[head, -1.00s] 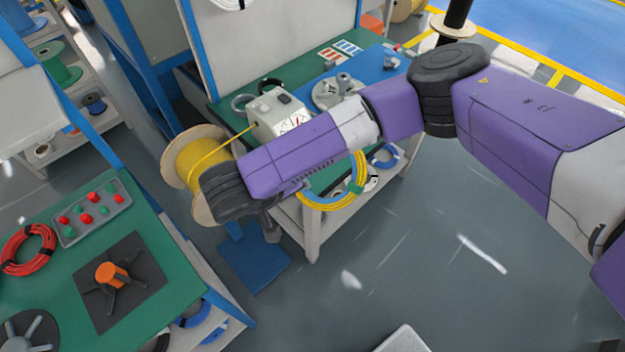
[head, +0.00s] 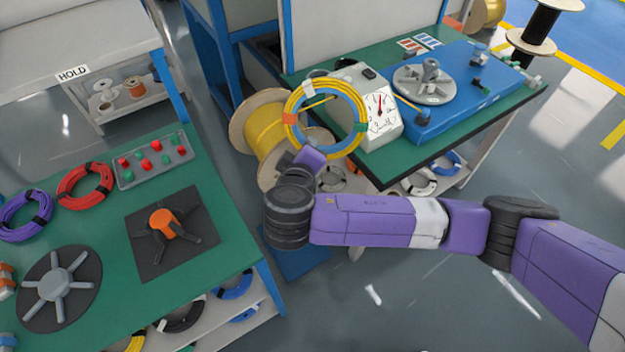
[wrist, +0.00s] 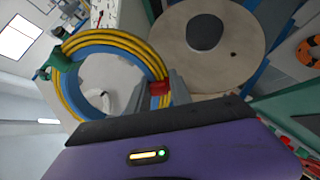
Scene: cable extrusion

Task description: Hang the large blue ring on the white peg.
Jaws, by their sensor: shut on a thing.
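My gripper (head: 304,162) is shut on a large ring of yellow and blue cable (head: 357,98) and holds it up in front of the far bench. In the wrist view the ring (wrist: 95,42) passes between my two fingers (wrist: 160,93) beside a red tie; a green tie shows at its left. In the head view my wrist partly hides the fingers. Pale grey hubs with pegs stand on the near green table (head: 53,285) and on the far bench (head: 430,72). I cannot tell which is the white peg.
An orange peg (head: 164,222) on a dark plate, a red coil (head: 85,185) and a button box (head: 150,160) stand on the near table (head: 215,255). A white meter box (head: 383,115) stands behind the ring. A yellow cable spool (head: 262,120) stands between the benches.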

